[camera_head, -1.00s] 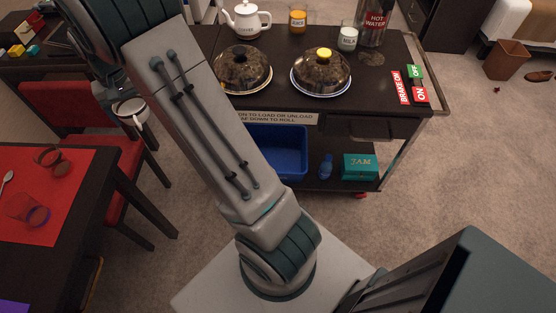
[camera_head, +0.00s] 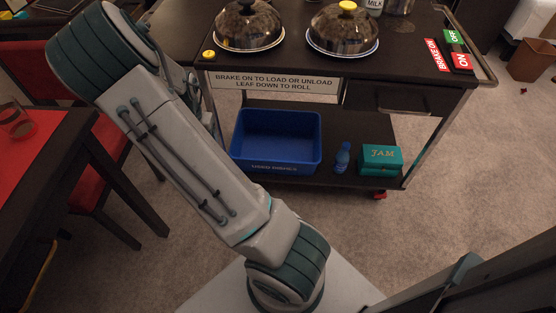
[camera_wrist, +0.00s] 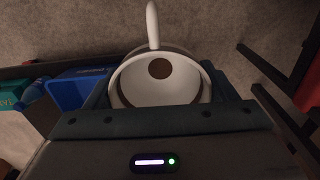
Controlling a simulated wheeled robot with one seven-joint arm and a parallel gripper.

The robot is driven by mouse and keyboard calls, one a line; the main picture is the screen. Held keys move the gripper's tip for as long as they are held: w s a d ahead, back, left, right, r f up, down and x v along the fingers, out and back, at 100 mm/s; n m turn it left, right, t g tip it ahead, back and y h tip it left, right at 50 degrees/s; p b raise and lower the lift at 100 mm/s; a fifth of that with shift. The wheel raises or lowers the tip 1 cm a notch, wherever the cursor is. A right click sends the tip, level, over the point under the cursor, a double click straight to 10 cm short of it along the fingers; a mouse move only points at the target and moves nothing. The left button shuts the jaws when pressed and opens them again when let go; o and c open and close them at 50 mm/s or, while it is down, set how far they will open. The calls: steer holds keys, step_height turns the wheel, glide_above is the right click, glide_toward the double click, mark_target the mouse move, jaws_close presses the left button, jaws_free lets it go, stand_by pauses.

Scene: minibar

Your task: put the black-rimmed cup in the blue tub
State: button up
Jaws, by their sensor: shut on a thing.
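The cup (camera_wrist: 135,85) fills the upper middle of the wrist view. It is white, with a thin dark line at its rim, a handle pointing up the picture and a brown spot inside. My gripper (camera_wrist: 160,72) is shut on it, one finger at each side. In the head view my arm hides the cup and gripper. The blue tub (camera_head: 290,160) stands empty on the cart's lower shelf. It also shows at the left of the wrist view (camera_wrist: 78,94), apart from the cup.
A blue bottle (camera_head: 342,158) and a teal jam box (camera_head: 381,160) stand right of the tub. The cart's top (camera_head: 400,60) overhangs the shelf and carries two domed plates. A table (camera_head: 60,190) and a red chair (camera_head: 90,190) are at the left. The carpet before the cart is clear.

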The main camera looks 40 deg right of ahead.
steer(key=d+f+n+b, duration=0.2)
steer(key=d+f+b, duration=0.6)
steer(key=d+f, duration=0.7)
steer(key=shift+d+f, duration=0.15)
steer(key=shift+f, duration=0.4)
steer(key=w+d+f+n, duration=0.1)
steer(key=d+n, duration=0.1)
steer(key=n, duration=0.1)
steer(key=w+d+f+n+b, duration=0.1)
steer(key=w+d+f+n, duration=0.1)
steer(key=d+n, duration=0.1)
steer(key=w+d+f+n, duration=0.1)
steer(key=d+f+n, duration=0.1)
steer(key=d+n, duration=0.1)
steer(key=shift+w+f+n+b, duration=0.3)
steer(key=shift+w+n, duration=0.1)
steer(key=shift+n, duration=0.9)
steer(key=f+b, duration=0.1)
steer(key=f, duration=0.2)
steer(key=f+b, duration=0.1)
steer(key=f, duration=0.2)
steer(key=d+f+b, duration=0.1)
steer(key=f+b, duration=0.1)
steer(key=f, duration=0.2)
steer(key=shift+w+f, duration=0.1)
steer(key=shift+w, duration=0.25)
steer(key=shift+f, duration=0.15)
